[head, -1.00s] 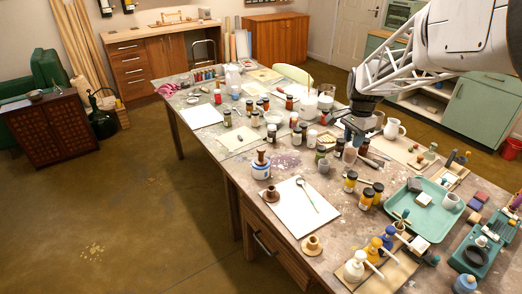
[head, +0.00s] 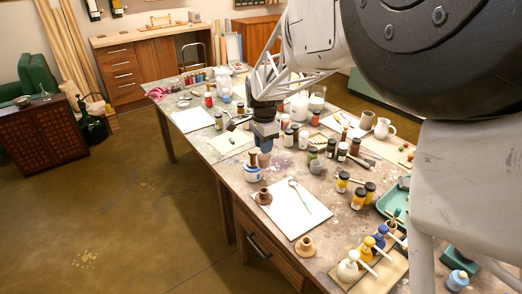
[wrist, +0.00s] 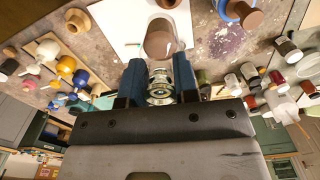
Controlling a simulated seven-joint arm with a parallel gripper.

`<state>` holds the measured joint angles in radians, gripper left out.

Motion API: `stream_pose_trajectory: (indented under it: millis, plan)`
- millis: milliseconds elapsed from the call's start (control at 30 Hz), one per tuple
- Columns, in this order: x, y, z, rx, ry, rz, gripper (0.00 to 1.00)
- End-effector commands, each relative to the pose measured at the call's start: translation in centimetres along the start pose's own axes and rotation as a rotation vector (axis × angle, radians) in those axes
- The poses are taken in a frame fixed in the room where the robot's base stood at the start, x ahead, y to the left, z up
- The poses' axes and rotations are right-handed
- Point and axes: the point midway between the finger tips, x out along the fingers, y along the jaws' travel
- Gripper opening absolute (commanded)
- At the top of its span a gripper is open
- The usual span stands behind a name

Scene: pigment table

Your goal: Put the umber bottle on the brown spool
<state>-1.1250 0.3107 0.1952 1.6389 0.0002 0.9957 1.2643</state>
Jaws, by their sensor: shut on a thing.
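My gripper (head: 265,135) is shut on the umber bottle (wrist: 158,42), a clear bottle with brown contents. The blue fingers (wrist: 158,85) grip its glass upper part in the wrist view. In the head view, the bottle's lower part (head: 264,159) shows just below the fingers, over the table. The brown spool (head: 264,196) stands on the white sheet's left edge, nearer the front than my gripper. A spool at the top edge of the wrist view (wrist: 169,3) appears to be this one. A lighter tan spool (head: 305,246) stands at the sheet's near corner.
Pump bottles (head: 348,266) stand at front right. Several jars crowd the table's middle.

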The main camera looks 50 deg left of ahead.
Motion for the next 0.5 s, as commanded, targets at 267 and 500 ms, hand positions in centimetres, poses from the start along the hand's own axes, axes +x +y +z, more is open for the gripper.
stream_pose_trajectory:
  millis: [267,500]
  plan:
    - [0.07,-0.39,1.31,0.001,0.000,0.000,0.00]
    - [0.06,-0.38,1.26,0.001,0.000,0.000,0.00]
